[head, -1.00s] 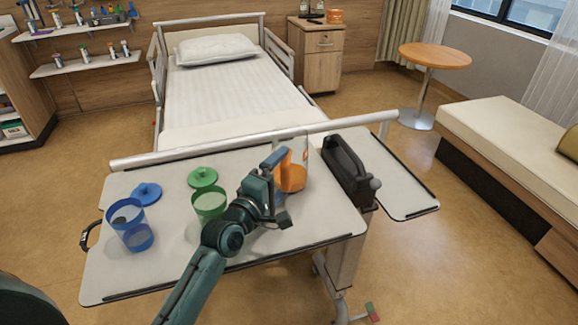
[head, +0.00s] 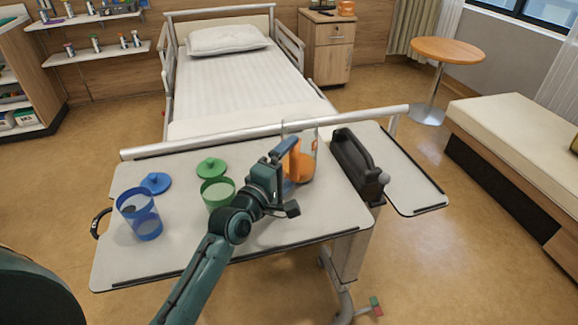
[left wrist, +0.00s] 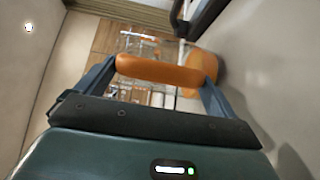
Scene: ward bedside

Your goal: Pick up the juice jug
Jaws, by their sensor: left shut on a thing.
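The juice jug (head: 302,168) is clear with orange juice in it and stands out at the back right of the overbed table. My left gripper (head: 287,152) is at the jug's near left side, shut on its orange handle. In the left wrist view the handle (left wrist: 160,70) lies across between the two blue-grey fingers, with the juice (left wrist: 203,72) behind it. The gripper hides part of the jug, and I cannot tell whether its base touches the table. My right gripper is not in view.
The overbed table (head: 265,238) also bears a blue cup (head: 140,213), a green cup (head: 217,193), a blue lid (head: 155,183) and a green lid (head: 211,168). A dark handled case (head: 355,163) stands just right of the jug. The table's front is clear.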

